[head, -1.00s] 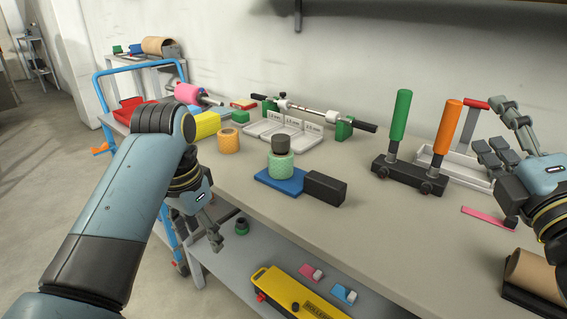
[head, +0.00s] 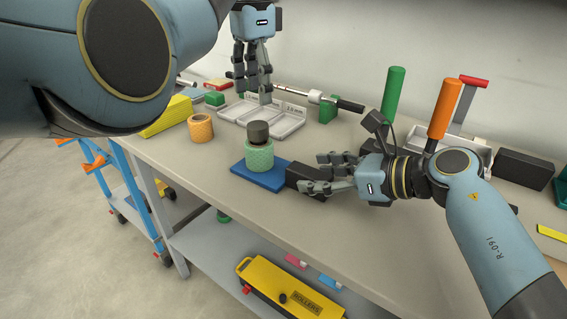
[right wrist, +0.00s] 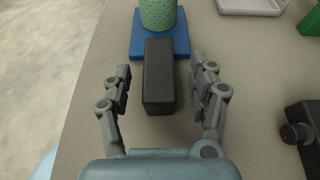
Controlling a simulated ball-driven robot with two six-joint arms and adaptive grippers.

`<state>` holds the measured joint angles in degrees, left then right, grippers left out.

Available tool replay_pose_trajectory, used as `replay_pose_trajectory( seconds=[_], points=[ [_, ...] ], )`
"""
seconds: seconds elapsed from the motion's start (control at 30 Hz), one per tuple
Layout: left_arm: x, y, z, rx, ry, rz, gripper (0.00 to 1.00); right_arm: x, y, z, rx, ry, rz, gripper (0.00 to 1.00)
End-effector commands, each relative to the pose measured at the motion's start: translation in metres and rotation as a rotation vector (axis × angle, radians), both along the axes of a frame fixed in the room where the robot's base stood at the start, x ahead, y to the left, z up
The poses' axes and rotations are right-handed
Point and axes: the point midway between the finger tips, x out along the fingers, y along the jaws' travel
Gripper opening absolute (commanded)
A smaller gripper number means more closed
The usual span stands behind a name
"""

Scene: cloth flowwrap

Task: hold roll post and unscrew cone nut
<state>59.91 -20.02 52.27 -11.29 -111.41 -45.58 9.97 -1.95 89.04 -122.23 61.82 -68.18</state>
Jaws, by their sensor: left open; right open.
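A green patterned roll (head: 259,157) stands upright on a blue base plate (head: 262,181). A dark grey nut (head: 258,132) sits on top of the roll. A black block (head: 306,180) is joined to or lies against the plate's right side; it also shows in the right wrist view (right wrist: 158,75). My right gripper (head: 330,172) is open, its fingers on either side of the block; in the right wrist view (right wrist: 165,85) there are gaps on both sides. My left gripper (head: 254,95) is open and empty, pointing down above the white trays behind the roll. The post inside the roll is hidden.
An orange roll (head: 201,128) stands left of the plate, near a yellow block (head: 166,117). White trays (head: 284,121) lie behind. Green (head: 393,94) and orange (head: 444,106) upright handles stand behind my right arm. The table's front edge is close to the plate.

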Motion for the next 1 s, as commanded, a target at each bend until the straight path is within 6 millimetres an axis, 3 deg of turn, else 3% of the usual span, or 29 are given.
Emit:
replay_pose_trajectory(
  seconds=[0.2, 0.6, 1.0],
  points=[
    [0.0, 0.0, 0.0, 0.0, 0.0, 0.001, 0.58, 0.015, 0.023, -0.011, 0.002, 0.0, 0.001, 0.6],
    [0.0, 0.0, 0.0, -0.001, -0.001, 0.001, 0.58, 0.019, 0.028, -0.014, 0.001, -0.001, -0.001, 0.6],
    [0.0, 0.0, 0.0, -0.001, -0.001, 0.001, 0.58, 0.019, 0.028, -0.014, 0.001, -0.001, -0.001, 0.07]
  ],
)
